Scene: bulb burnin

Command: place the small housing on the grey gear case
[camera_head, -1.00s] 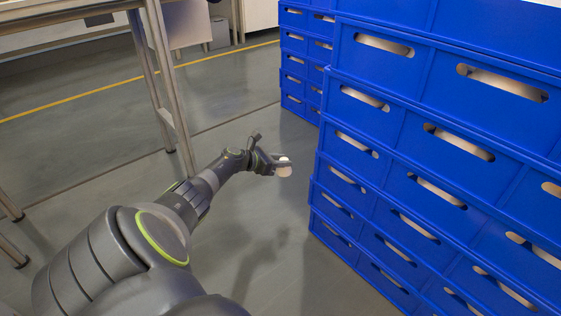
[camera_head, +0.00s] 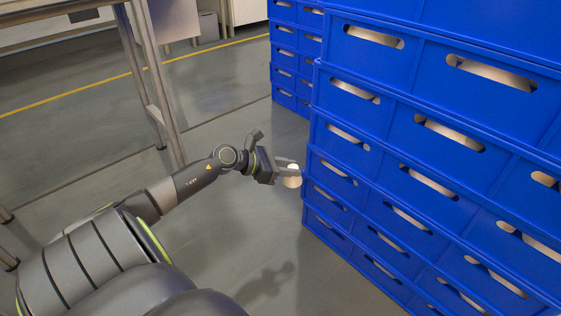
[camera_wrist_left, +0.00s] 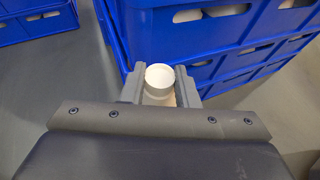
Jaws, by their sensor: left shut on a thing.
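My left gripper (camera_head: 288,169) is shut on a small white, rounded thing (camera_head: 293,181), held in the air just left of the blue crate stack. In the left wrist view the same pale thing (camera_wrist_left: 159,77) sits between the two grey fingers (camera_wrist_left: 159,92), its round top facing the camera. I cannot tell whether it is the small housing; it looks like a bulb or cap. No grey gear case shows in either view. My right gripper is not in view.
Tall stacks of blue crates (camera_head: 400,125) fill the right side, close beside the left gripper. A second blue stack (camera_head: 297,50) stands behind. A metal-legged table (camera_head: 150,80) is at the left. The grey floor (camera_head: 80,140) between is clear.

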